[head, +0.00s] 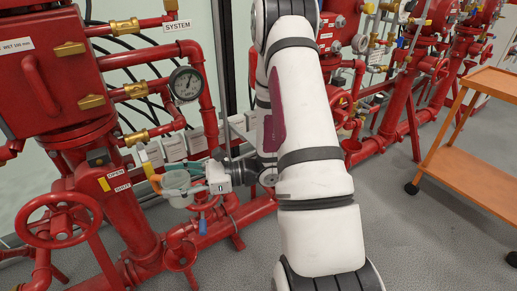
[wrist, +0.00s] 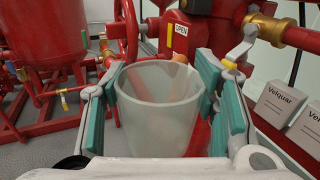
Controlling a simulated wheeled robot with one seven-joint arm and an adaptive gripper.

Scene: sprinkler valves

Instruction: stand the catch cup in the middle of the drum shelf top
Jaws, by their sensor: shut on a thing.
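The catch cup is a translucent, pale, open-topped cup (wrist: 158,110). It is upright between the teal pads of my gripper (wrist: 160,82) in the wrist view, with a pad against each side. It looks empty inside. In the head view the cup (head: 176,188) is at the end of my arm, left of centre, held above red pipework; my gripper (head: 192,180) is partly hidden behind it and the wrist. I cannot pick out the drum shelf top with certainty in either view.
Red valve pipework with a handwheel (head: 60,222) and a pressure gauge (head: 187,83) stands close to the gripper. White labelled boxes (wrist: 277,104) are right of the gripper. A valve lever (wrist: 243,47) is just beyond it. An orange cart (head: 470,150) stands at right, with open floor before it.

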